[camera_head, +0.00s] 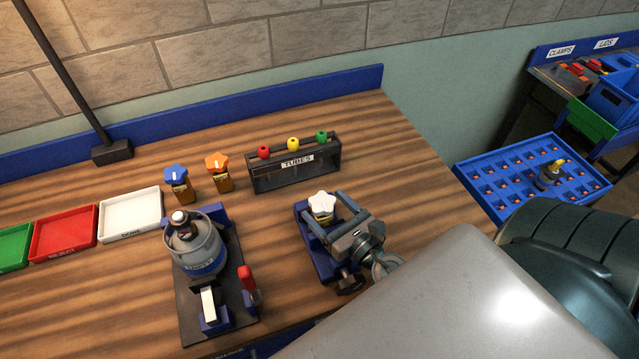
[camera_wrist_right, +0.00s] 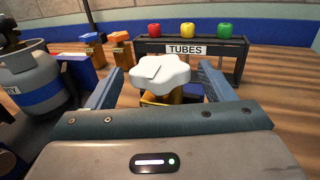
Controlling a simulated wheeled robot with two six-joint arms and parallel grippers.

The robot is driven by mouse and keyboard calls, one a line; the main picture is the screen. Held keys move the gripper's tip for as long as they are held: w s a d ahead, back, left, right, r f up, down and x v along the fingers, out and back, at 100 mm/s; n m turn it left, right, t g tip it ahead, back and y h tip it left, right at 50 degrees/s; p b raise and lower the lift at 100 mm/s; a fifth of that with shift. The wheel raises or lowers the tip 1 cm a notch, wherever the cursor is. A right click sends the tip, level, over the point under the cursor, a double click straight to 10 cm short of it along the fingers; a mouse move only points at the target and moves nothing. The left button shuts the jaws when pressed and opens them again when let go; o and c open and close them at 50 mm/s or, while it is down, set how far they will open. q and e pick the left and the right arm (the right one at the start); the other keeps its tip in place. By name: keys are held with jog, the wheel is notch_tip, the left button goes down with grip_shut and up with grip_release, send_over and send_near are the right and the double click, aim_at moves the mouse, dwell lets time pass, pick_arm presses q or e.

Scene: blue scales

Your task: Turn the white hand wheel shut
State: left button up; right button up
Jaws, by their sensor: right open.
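The white hand wheel (camera_head: 322,203) is a lobed knob on top of a small yellow-and-dark body, set in a blue holder (camera_head: 318,262) on the table. My right gripper (camera_head: 323,207) is open, with one finger on each side of the wheel. In the right wrist view the white wheel (camera_wrist_right: 160,74) lies between the spread fingertips (camera_wrist_right: 157,85), with a visible gap on each side. The lower part of the body is partly hidden by my gripper. My left gripper is not in view.
A grey gas cylinder (camera_head: 196,250) stands in a fixture with a red-handled clamp (camera_head: 248,284) to the left. Blue-topped (camera_head: 177,178) and orange-topped (camera_head: 219,165) valves and a tube rack (camera_head: 296,175) stand behind. White (camera_head: 130,237), red and green trays lie farther left.

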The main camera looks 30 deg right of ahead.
aim_at(331, 215)
jog(key=s+b, duration=0.1)
jog(key=s, duration=0.1)
jog(key=s+b, duration=0.1)
jog(key=s, duration=0.1)
jog(key=s+b, duration=0.1)
jog(key=s, duration=0.1)
jog(key=shift+s+d+f+b, duration=0.15)
jog(key=shift+d+f+b, duration=0.05)
jog(key=shift+f+b, duration=0.1)
jog(key=shift+s+r, duration=0.25)
jog(key=shift+s, duration=0.1)
